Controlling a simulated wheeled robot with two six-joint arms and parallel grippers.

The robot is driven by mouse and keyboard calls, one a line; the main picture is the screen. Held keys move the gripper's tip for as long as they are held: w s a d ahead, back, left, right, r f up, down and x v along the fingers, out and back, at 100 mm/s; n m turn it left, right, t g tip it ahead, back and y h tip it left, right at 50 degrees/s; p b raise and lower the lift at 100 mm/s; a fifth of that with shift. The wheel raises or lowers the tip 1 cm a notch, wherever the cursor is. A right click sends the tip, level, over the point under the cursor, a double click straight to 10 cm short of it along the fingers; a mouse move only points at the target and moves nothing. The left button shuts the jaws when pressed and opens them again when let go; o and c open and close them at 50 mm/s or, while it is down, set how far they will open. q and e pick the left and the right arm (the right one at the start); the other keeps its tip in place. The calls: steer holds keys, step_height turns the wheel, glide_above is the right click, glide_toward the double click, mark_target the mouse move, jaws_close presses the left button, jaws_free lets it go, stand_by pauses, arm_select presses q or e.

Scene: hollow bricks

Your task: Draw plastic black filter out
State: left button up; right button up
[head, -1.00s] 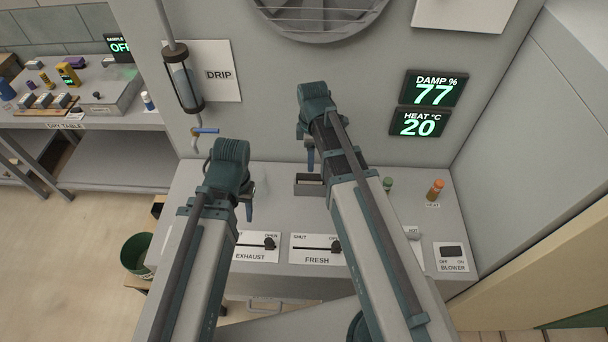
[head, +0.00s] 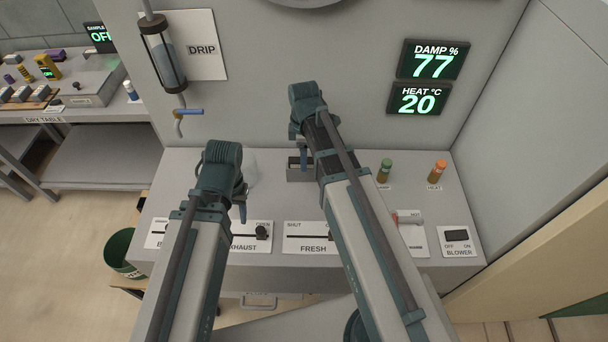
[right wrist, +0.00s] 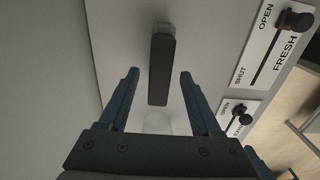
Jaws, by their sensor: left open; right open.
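My right gripper (right wrist: 160,74) is open, with one finger on each side of the filter in the picture and gaps on both sides. In the head view my right gripper (head: 303,148) is above a small grey box (head: 300,175) on the bench, and the gripper and arm partly hide the box. My left gripper (head: 242,205) is open and empty over the bench, left of the box.
The grey bench (head: 265,167) has slider panels, EXHAUST (head: 250,236) and FRESH (head: 312,237), along its front. A DRIP tube (head: 163,55) hangs on the wall.

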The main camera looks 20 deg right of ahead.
steer(key=shift+f+b, duration=0.45)
steer(key=shift+f, duration=0.4)
jaws_close()
